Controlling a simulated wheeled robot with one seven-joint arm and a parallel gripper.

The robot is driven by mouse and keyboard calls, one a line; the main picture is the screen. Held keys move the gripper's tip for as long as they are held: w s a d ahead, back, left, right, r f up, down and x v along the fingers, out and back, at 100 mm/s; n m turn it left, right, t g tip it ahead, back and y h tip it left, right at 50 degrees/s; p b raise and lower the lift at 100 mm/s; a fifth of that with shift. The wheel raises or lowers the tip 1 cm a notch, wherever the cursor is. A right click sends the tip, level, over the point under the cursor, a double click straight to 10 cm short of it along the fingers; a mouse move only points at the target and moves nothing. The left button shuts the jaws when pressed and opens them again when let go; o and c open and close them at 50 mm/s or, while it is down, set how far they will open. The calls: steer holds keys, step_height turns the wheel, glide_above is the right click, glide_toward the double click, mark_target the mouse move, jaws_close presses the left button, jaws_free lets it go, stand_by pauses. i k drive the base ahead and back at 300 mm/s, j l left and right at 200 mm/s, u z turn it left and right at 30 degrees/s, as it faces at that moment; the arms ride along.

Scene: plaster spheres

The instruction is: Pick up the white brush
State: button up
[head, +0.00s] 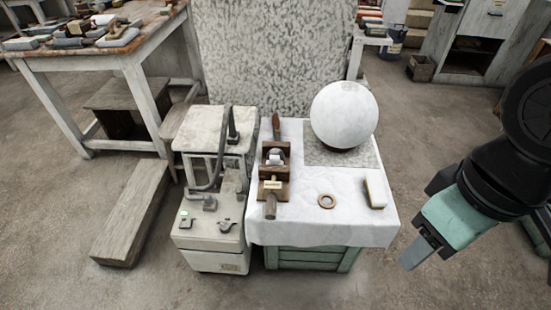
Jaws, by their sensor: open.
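A small white block with a yellowish side (376,190) lies near the right edge of a white-cloth-covered table (345,222); it looks like the white brush, but bristles are too small to make out. My gripper (420,252) hangs at the right, off the table's right edge and apart from the block. It is open, and nothing shows in it. The finger nearer the camera hides most of the other.
A large white sphere (344,115) stands on a grey mat behind the block. A pale machine (212,215) stands left of the table.

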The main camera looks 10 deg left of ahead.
mark_target(378, 199)
steer(key=i+l+u, duration=0.1)
steer(key=u, duration=0.35)
steer(key=l+u, duration=0.55)
steer(key=u, duration=0.35)
